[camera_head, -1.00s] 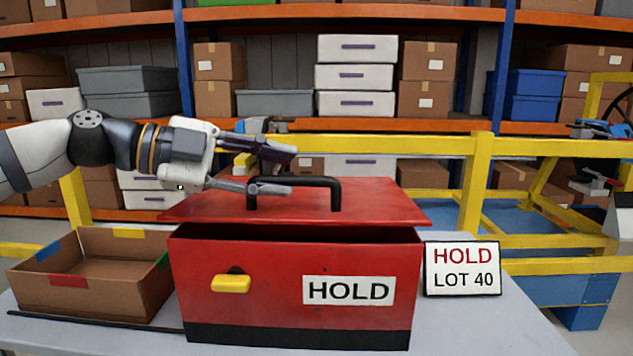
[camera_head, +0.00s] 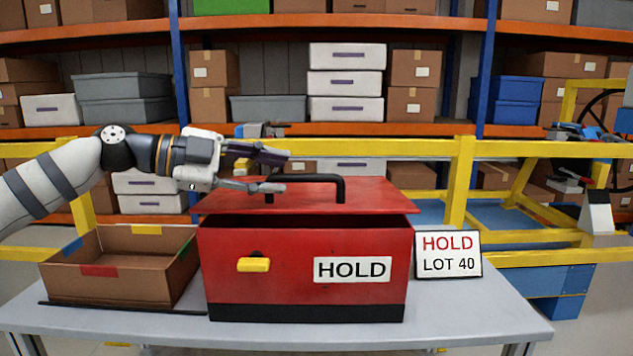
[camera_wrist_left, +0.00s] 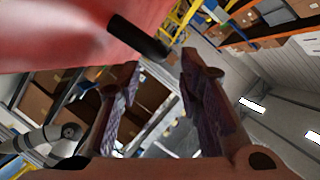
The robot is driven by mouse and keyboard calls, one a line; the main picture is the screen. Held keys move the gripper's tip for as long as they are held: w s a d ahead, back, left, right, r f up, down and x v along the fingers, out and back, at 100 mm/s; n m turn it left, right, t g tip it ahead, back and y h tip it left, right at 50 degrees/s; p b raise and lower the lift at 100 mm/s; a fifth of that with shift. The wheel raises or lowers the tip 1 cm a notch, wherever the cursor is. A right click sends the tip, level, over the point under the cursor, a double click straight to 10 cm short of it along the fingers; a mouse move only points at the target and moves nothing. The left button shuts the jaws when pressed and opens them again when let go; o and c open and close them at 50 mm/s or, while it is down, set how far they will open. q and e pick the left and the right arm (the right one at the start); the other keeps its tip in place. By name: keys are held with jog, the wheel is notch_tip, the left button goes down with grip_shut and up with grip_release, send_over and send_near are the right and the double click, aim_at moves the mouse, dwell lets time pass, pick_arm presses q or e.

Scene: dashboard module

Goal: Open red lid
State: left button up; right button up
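The red lid (camera_head: 375,196) sits on the red toolbox (camera_head: 300,240) marked HOLD, with a dark gap under its front edge. The lid's black handle (camera_head: 343,188) arches over its top. My left gripper (camera_head: 282,172) is at the handle's left end, fingers apart and pointing right. In the left wrist view the open fingers (camera_wrist_left: 160,60) show nothing clamped. The handle (camera_wrist_left: 138,36) ends near their tips, below the lid's red surface (camera_wrist_left: 60,30). I cannot tell whether a finger touches the handle. My right gripper is not in view.
An open cardboard box (camera_head: 120,265) stands left of the toolbox on the grey table (camera_head: 470,315). A yellow latch (camera_head: 253,265) is on the toolbox front. A HOLD LOT 40 sign (camera_head: 448,255) stands at its right. A yellow rail (camera_head: 400,150) runs behind.

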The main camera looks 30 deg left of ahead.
aim_at(295, 175)
pick_arm(q)
jog(key=x, duration=0.6)
jog(key=shift+w+d+b, duration=0.1)
jog(key=shift+b, duration=0.2)
grip_shut()
